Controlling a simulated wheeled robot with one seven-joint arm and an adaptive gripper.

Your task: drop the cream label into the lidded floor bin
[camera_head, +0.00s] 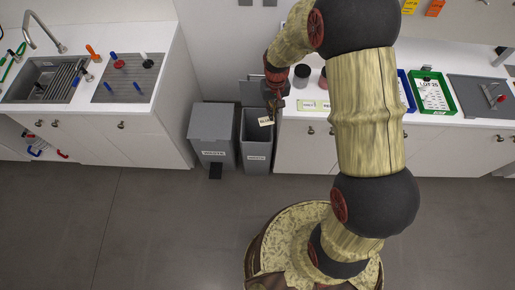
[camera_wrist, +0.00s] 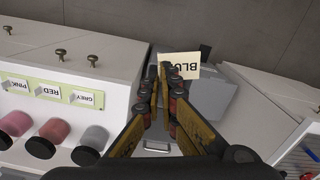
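My gripper (camera_head: 273,103) is shut on the cream label (camera_head: 265,121), which hangs from the fingertips in front of the counter. In the wrist view the fingers (camera_wrist: 165,68) come together at the label's edge, and the label (camera_wrist: 181,64) shows dark letters, partly hidden by a finger. Two grey floor bins stand side by side. The left bin (camera_head: 212,135) has its lid down and a dark pedal in front.
The counter right of the bins carries jars (camera_head: 301,74) and a pale green label strip (camera_wrist: 62,94). A sink counter (camera_head: 110,100) stands left of the bins. A green tray (camera_head: 432,92) lies farther right. The grey floor in front is clear.

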